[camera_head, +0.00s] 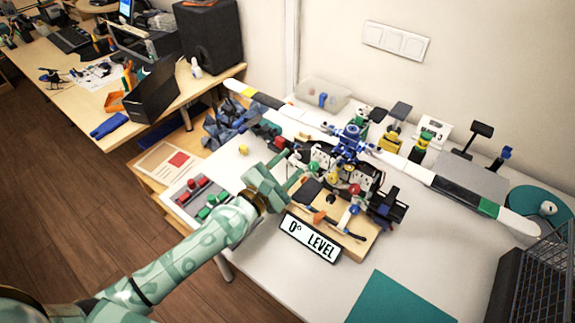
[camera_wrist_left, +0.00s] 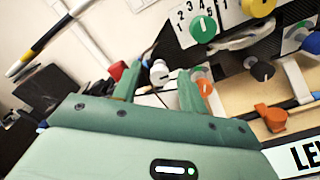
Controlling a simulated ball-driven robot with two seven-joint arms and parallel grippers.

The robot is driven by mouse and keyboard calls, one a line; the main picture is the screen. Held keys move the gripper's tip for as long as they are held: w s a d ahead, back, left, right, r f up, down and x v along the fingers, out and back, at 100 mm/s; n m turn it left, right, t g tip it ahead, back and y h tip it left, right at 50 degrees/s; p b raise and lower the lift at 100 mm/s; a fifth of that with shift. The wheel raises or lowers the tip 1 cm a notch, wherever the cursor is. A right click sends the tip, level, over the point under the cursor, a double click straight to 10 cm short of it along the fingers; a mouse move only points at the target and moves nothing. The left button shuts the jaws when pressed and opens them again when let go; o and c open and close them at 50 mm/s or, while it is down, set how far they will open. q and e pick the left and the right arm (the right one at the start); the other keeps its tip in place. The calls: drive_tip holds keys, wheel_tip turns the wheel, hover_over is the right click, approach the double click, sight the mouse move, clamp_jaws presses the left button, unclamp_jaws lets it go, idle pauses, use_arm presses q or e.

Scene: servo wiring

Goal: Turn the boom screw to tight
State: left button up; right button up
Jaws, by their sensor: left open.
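A long striped boom (camera_head: 290,110) crosses the rig in the head view, with a blue hub (camera_head: 350,140) near its middle. I cannot tell which knob is the boom screw. My left gripper (camera_head: 291,168) is at the left front side of the rig; its jaws are open. In the left wrist view, its fingers (camera_wrist_left: 158,88) point at the rig, with a white-grey knob (camera_wrist_left: 160,72) showing between their tips and a red knob (camera_wrist_left: 117,70) beside the left finger. I cannot tell whether they touch.
A "0° LEVEL" sign (camera_head: 310,238) stands before the wooden base (camera_head: 352,246). A green knob (camera_wrist_left: 203,29) sits on a numbered dial panel, with an orange lever (camera_wrist_left: 270,117) lower right. A teal mat (camera_head: 400,300) lies at the front; a wire basket (camera_head: 540,275) stands at right.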

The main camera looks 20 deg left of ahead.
use_arm(q)
clamp_jaws()
drive_tip(key=shift+m, duration=0.4)
drive_tip(key=m+p, duration=0.1)
drive_tip(key=m, duration=0.1)
drive_tip(key=shift+m, duration=0.3)
drive_tip(key=m+p, duration=0.1)
drive_tip(key=m, duration=0.3)
drive_tip(key=shift+m+p, duration=0.3)
drive_tip(key=shift+p, duration=0.1)
drive_tip(key=m+p, duration=0.1)
drive_tip(key=m, duration=0.2)
drive_tip(key=shift+f+m+p, duration=0.15)
drive_tip(key=shift+m+p, duration=0.7)
drive_tip(key=shift+m, duration=1.25)
